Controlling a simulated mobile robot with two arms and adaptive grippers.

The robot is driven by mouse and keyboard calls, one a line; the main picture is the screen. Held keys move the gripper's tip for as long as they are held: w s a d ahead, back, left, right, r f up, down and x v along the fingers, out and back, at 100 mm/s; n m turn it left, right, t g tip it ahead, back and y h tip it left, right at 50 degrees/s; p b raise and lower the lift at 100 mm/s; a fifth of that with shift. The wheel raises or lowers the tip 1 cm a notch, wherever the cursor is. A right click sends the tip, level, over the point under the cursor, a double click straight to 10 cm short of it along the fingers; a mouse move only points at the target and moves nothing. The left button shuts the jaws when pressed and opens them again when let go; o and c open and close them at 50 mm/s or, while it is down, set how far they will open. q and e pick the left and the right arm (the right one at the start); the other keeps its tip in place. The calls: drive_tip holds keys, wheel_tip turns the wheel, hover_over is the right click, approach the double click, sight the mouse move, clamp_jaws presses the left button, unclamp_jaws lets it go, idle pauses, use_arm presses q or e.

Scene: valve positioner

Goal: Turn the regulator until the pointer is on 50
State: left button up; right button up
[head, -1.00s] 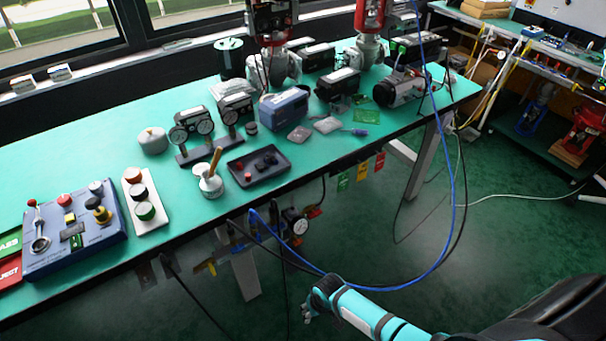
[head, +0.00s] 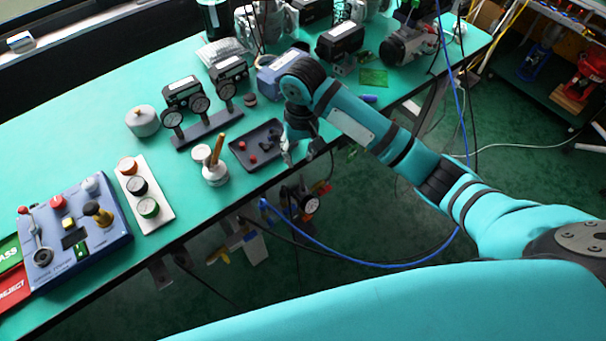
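A small round gauge with a white face (head: 311,205) hangs under the front edge of the bench, among fittings and hoses. It appears to belong to the regulator, whose knob I cannot make out. The pointer and numbers are too small to read. My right gripper (head: 287,153) is above the front edge of the bench, over the right part of a black tray, higher than the gauge and a little left of it. It points down, and its fingers are too small to tell open from shut. My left gripper is out of view.
The black tray (head: 240,149) holds small red and dark parts. A white pot with a brush (head: 215,174), a gauge stand (head: 207,131) and a blue control box (head: 108,236) stand to the left. Blue and black hoses loop below the bench. The floor in front is open.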

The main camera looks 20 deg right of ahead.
sight(302, 180)
drive_tip(key=shift+m, duration=0.3)
drive_tip(key=f, duration=1)
drive_tip(key=w+d+f, duration=0.1)
drive_tip(key=f, duration=0.4)
drive_tip(key=shift+w+f, duration=0.1)
drive_tip(key=shift+f, duration=0.1)
drive_tip(key=shift+d, duration=0.1)
drive_tip(key=shift+c, duration=0.3)
clamp_jaws()
